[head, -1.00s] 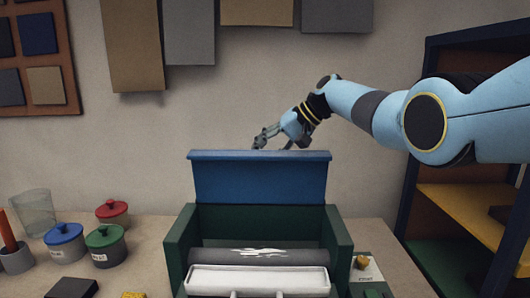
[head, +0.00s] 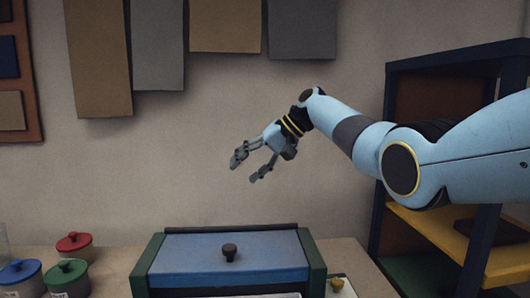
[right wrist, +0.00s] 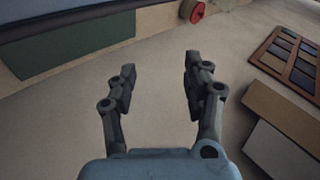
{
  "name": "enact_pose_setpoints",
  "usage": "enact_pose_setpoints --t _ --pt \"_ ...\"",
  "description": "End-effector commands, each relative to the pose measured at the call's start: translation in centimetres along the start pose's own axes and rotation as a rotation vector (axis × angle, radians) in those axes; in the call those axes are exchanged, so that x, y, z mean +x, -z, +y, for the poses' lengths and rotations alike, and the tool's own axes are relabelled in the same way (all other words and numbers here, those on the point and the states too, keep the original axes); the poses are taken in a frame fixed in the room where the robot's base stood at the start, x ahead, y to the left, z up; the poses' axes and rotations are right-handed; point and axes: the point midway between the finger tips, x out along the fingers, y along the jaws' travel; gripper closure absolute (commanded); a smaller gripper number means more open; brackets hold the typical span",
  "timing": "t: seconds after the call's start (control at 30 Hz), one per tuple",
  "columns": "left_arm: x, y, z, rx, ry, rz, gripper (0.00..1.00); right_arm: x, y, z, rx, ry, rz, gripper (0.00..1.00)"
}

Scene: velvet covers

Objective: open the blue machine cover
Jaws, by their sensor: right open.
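The blue machine cover (head: 232,255) lies down flat over the top of the green machine (head: 144,270), between its side walls. The roller and white tray inside the machine are hidden. My right gripper (head: 247,168) is open and empty, in the air above and behind the cover, apart from it. In the right wrist view its two fingers (right wrist: 158,88) are spread with nothing between them. A green panel (right wrist: 75,45), apparently the machine's back, shows at upper left there. My left gripper is not in view.
Lidded pots, red (head: 75,244), blue (head: 20,274) and green (head: 66,276), stand left of the machine. A shelf unit (head: 445,225) stands at right. Swatches (head: 158,45) hang on the wall behind.

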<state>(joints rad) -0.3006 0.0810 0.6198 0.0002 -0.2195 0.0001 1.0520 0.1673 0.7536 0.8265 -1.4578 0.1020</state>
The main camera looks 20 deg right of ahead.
Motion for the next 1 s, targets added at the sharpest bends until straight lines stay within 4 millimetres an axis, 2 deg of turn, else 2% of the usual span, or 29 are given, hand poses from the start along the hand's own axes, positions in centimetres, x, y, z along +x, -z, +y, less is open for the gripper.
enact_pose_setpoints --t 0.03,0.2,0.4,1.0 --pt "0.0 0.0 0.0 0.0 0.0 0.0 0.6 -1.3 0.1 0.1 -0.003 -0.002 0.005 0.5" --pt "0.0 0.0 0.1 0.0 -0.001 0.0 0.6 -4.9 0.1 0.1 -0.001 -0.002 0.004 0.5" --pt "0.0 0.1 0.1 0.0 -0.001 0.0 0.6 -7.3 0.1 0.1 0.0 0.0 0.001 0.5" --pt "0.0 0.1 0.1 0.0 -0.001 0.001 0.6 -7.7 0.1 0.0 0.0 0.0 0.0 0.5"
